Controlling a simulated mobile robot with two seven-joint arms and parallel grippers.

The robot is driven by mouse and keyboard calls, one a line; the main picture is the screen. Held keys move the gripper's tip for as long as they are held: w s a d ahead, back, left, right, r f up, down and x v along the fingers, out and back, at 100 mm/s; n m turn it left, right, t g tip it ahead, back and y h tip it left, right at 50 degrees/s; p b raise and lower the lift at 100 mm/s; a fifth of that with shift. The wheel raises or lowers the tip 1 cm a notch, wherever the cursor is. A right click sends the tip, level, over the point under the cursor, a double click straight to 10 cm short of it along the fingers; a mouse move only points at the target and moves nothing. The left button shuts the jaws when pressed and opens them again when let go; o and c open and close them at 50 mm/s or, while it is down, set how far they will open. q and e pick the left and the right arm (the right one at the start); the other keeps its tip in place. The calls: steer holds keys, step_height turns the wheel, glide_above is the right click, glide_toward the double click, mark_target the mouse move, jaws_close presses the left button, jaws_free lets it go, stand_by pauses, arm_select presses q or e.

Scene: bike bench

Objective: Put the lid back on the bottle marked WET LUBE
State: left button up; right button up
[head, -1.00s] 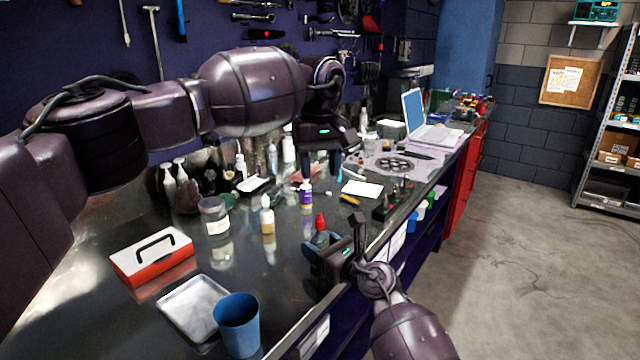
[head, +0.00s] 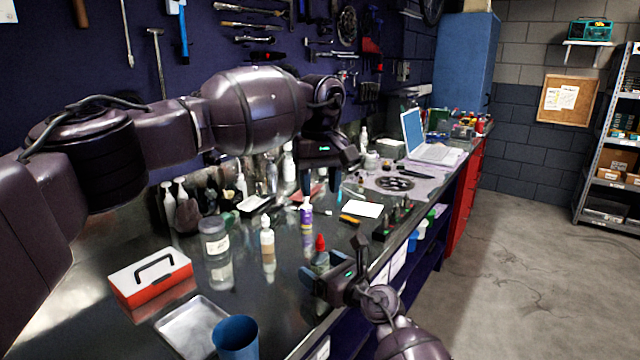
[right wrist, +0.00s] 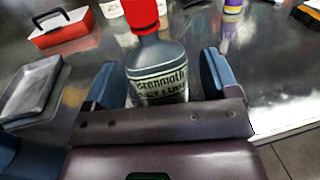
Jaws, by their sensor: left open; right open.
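A squat dark bottle with a red top (head: 320,242) stands upright near the bench's front edge. Its pale label shows in the right wrist view (right wrist: 160,84); the first line resembles "Granmoth", and the partly hidden line below resembles "WET LUBE". The upper end of its red top is cut off there. My right gripper (head: 331,265) is open, low around the bottle, with one blue finger on each side; gaps show in the right wrist view (right wrist: 162,82). My left gripper (head: 320,188) is open, pointing down over the bench farther back. I cannot make out a separate loose lid.
A cream bottle (head: 267,237) and a purple-labelled bottle (head: 306,214) stand behind the dark bottle. A jar (head: 214,237), a red toolbox (head: 150,280), a metal tray (head: 192,325) and a blue cup (head: 236,338) are to the left. White paper (head: 361,209) lies farther back.

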arm_select(q)
steer(key=shift+s+r+p, duration=0.2)
steer(key=shift+r+p, duration=0.15)
steer(key=shift+r, duration=0.6)
steer(key=shift+s+r+p, duration=0.2)
steer(key=shift+r+p, duration=0.15)
steer(key=shift+r, duration=0.55)
arm_select(e)
steer(key=v, duration=1)
steer(key=shift+s, duration=0.15)
